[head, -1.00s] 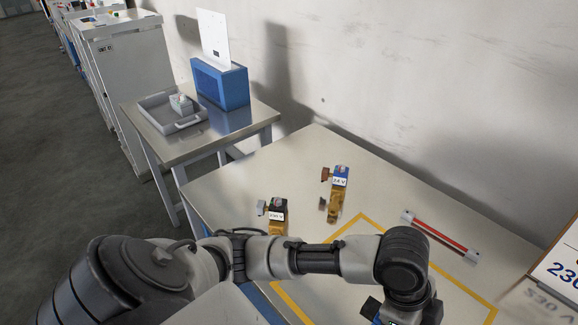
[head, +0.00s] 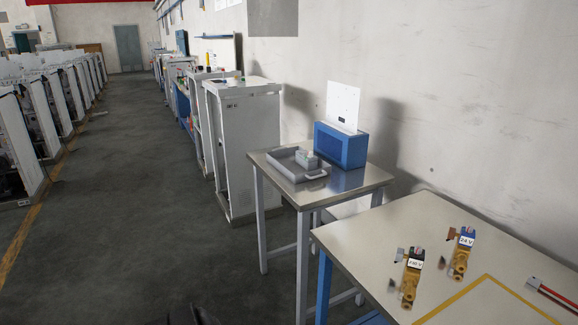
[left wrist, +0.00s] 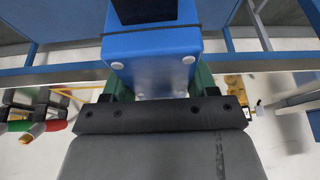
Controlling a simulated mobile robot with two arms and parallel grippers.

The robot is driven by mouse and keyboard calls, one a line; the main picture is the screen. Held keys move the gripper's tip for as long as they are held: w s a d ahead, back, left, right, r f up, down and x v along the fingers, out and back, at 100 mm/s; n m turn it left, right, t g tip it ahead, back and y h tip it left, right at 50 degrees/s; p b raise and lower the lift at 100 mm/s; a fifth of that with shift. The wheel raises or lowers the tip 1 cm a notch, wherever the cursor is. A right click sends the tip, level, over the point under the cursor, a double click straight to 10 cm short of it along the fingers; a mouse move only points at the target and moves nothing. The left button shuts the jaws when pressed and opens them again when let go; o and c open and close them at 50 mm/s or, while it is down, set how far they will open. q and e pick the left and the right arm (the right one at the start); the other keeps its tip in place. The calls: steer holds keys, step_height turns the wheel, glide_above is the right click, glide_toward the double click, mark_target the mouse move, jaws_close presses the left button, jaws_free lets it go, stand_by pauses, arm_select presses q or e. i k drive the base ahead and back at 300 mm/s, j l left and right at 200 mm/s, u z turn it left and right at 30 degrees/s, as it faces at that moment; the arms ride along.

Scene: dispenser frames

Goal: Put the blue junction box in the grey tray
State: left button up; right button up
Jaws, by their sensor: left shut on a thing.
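The blue junction box (left wrist: 152,48) is in my left gripper (left wrist: 160,82) in the left wrist view. The box is not visible in the head view. The grey tray (head: 283,164) lies on the small metal-topped table in the head view, with a small grey-white box (head: 307,158) inside it. My right gripper is in neither view.
A blue case (head: 342,148) with a white panel stands behind the tray. The nearer table (head: 365,240) carries two brass valves (head: 411,278) (head: 461,253), a red bar (head: 553,294) and a yellow outline. A cabinet (head: 243,150) stands beyond the small table. The aisle floor at left is clear.

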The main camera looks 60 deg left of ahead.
mark_target(289, 168)
steer(key=j, duration=0.6)
steer(key=i+j+u, duration=0.15)
steer(key=j, duration=1.05)
steer(key=i+j+u, duration=0.1)
steer(key=j, duration=0.45)
